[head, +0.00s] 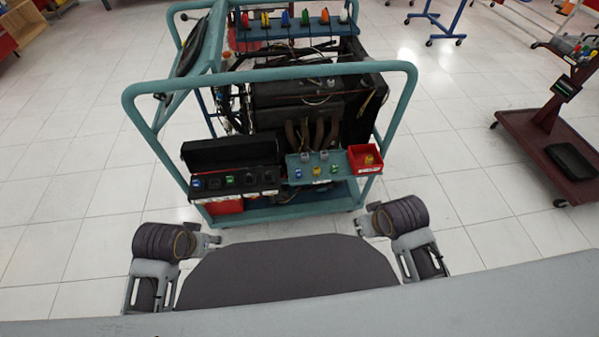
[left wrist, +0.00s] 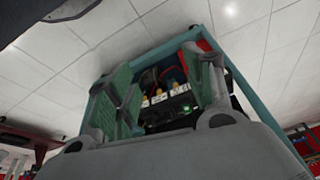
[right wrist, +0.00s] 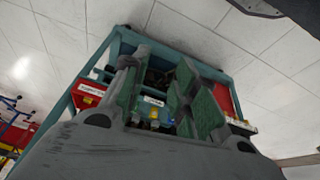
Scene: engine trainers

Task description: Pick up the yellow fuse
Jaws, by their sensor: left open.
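A small yellow fuse (head: 316,171) appears to stand on the teal shelf (head: 308,182) at the front of the engine stand, between a blue piece (head: 298,173) and a green one (head: 334,168). Another yellow piece (head: 369,160) lies in the red bin (head: 358,166) at the shelf's right end. My left gripper (head: 213,239) is open and empty, low in front of the stand; its spread fingers show in the left wrist view (left wrist: 165,85). My right gripper (head: 360,225) is also in front of the stand, apart from the fuse. Its fingers are spread and empty in the right wrist view (right wrist: 160,90).
A black open case (head: 230,152) with several coloured pieces sits left of the shelf. The teal frame (head: 270,73) surrounds the engine. A rack of coloured parts (head: 290,28) is at the back. A dark red trolley (head: 540,140) stands at right. Floor between is clear.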

